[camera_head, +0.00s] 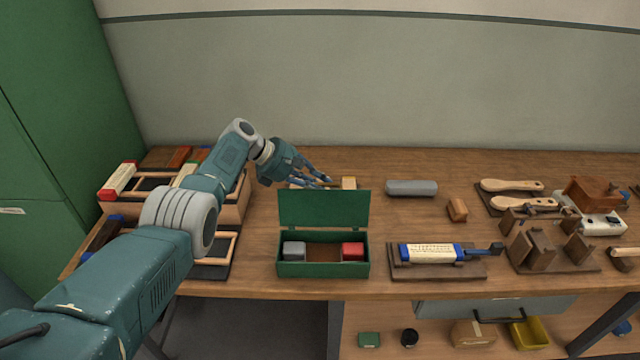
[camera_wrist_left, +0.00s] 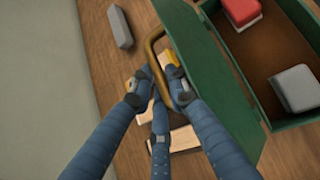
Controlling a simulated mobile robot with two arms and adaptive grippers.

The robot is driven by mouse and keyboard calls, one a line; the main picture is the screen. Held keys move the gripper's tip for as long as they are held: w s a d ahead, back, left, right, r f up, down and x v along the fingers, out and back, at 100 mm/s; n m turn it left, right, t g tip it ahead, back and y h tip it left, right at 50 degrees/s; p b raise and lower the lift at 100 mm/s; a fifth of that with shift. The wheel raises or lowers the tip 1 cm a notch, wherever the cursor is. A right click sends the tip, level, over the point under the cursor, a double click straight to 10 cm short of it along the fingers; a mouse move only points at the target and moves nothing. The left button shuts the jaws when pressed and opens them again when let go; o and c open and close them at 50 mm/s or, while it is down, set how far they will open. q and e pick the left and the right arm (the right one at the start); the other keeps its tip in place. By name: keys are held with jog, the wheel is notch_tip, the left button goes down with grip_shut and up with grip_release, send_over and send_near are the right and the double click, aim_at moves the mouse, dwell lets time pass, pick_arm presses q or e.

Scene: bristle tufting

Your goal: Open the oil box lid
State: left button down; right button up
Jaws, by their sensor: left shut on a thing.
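The green oil box (camera_head: 322,269) stands near the front of the bench. Its lid (camera_head: 323,208) is raised to about upright at the back edge, leaving the inside visible. A grey block (camera_head: 293,250) and a red block (camera_head: 352,251) sit at opposite ends inside. My left gripper (camera_head: 325,182) is behind the lid's top edge. In the left wrist view, its fingers (camera_wrist_left: 163,85) are shut on the lid's brass handle (camera_wrist_left: 153,47), beside the green lid (camera_wrist_left: 205,80). My right gripper is not in view.
A wooden block (camera_head: 348,183) lies behind the lid. A grey bar (camera_head: 411,188) lies farther back. A blue and white tool (camera_head: 431,253) on a dark board is right of the box. Trays (camera_head: 213,244) stand at left, under my arm.

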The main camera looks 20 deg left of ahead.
pick_arm(q)
jog(key=shift+f, duration=0.1)
jog(key=c, duration=1.9)
grip_release()
jog(key=shift+a, duration=0.15)
jog(key=shift+s+a+r, duration=0.2)
jog(key=shift+a+r, duration=0.2)
jog(key=shift+r, duration=0.15)
jog(key=v, duration=1)
jog(key=shift+s+a+r, duration=0.15)
jog(key=shift+s, duration=0.05)
